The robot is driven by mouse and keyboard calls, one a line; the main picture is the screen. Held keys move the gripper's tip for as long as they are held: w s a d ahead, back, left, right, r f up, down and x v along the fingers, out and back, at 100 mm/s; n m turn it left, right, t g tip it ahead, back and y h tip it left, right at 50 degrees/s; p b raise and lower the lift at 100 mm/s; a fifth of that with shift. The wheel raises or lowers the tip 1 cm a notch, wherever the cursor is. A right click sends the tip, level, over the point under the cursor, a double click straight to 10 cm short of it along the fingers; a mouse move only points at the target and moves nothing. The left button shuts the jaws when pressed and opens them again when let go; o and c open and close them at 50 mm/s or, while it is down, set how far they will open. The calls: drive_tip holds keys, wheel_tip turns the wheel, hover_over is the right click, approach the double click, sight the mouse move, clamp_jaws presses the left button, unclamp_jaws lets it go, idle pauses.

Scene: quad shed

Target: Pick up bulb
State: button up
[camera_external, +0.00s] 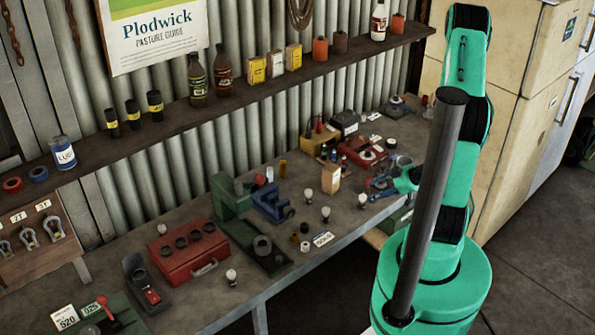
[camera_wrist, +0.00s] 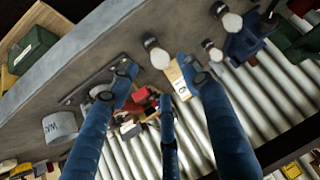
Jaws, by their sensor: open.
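Several light bulbs with white globes and dark bases stand on the grey workbench (camera_external: 345,226). One bulb (camera_external: 362,200) is just left of my gripper (camera_external: 380,188) in the external view. A bulb (camera_wrist: 159,56) shows beyond and between the fingertips; two more bulbs (camera_wrist: 231,22) (camera_wrist: 214,51) are at upper right.
A pale wooden block (camera_external: 330,178) stands close to the bulbs. A blue vice (camera_external: 272,203), a red toolbox (camera_external: 188,252) and a red case (camera_external: 362,153) crowd the bench. A shelf (camera_external: 290,75) with bottles runs above.

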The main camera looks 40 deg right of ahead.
sight(366, 195)
drive_tip(key=shift+w+a+f, duration=0.1)
drive_tip(key=shift+w+f, duration=0.35)
drive_tip(key=shift+w, duration=0.05)
drive_tip(key=shift+f, duration=0.1)
drive_tip(key=shift+x, duration=2.55)
drive_tip(key=shift+a, duration=0.15)
drive_tip(key=c, duration=1.1)
